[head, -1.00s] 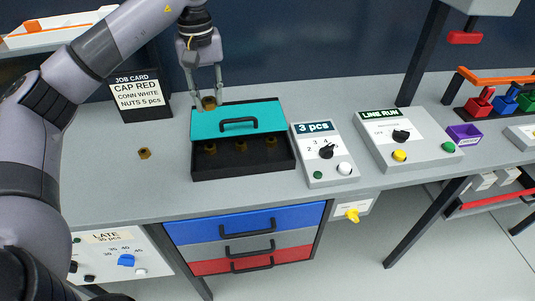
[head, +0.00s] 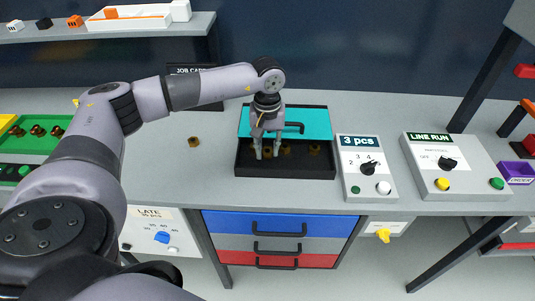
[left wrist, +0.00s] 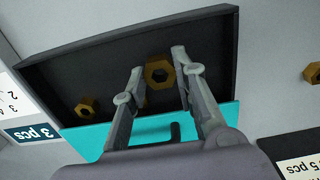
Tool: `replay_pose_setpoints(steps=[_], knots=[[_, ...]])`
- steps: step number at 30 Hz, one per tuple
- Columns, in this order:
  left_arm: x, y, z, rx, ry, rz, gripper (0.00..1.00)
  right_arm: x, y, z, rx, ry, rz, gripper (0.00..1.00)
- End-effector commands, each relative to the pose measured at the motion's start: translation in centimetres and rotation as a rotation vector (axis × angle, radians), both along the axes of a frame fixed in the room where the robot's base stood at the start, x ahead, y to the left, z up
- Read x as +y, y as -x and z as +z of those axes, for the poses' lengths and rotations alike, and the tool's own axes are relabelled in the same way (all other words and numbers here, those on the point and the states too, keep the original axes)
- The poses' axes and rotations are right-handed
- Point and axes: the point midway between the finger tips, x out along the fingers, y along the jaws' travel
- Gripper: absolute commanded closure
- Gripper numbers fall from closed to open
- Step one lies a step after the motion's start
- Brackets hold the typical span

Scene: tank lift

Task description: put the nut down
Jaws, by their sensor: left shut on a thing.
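My left gripper (head: 267,152) points down at the left end of the black tray (head: 320,171), over its uncovered front part. In the left wrist view, my left gripper (left wrist: 162,80) is shut on a brass-coloured hex nut (left wrist: 159,72) between its fingertips. I cannot tell whether this nut touches the tray floor. Other nuts lie in the tray, one at the middle (head: 287,150) and one at the right (head: 315,149). The teal lid (head: 318,117) with a black handle covers the tray's back part. My right gripper is not in view.
A loose nut (head: 194,142) lies on the grey bench left of the tray. The "3 pcs" control box (head: 367,172) stands close on the tray's right, with the "LINE RUN" box (head: 456,165) beyond. A job card (head: 190,69) stands behind my arm.

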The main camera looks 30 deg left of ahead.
Motion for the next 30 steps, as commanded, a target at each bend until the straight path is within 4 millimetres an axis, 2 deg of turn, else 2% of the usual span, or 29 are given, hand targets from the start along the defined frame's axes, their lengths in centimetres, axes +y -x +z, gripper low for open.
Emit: replay_pose_setpoints(steps=[8,20,21,30], knots=[[0.0,0.1,-3.7,0.004,0.0,0.001,1.0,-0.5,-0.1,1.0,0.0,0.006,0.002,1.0],[0.0,0.0,-4.4,0.001,0.001,0.0,1.0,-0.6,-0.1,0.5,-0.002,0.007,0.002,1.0],[0.0,0.0,-4.3,0.001,0.001,0.0,0.73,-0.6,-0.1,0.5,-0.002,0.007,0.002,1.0],[0.0,0.0,-4.2,0.001,0.0,0.001,0.54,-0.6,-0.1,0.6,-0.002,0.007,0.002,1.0]])
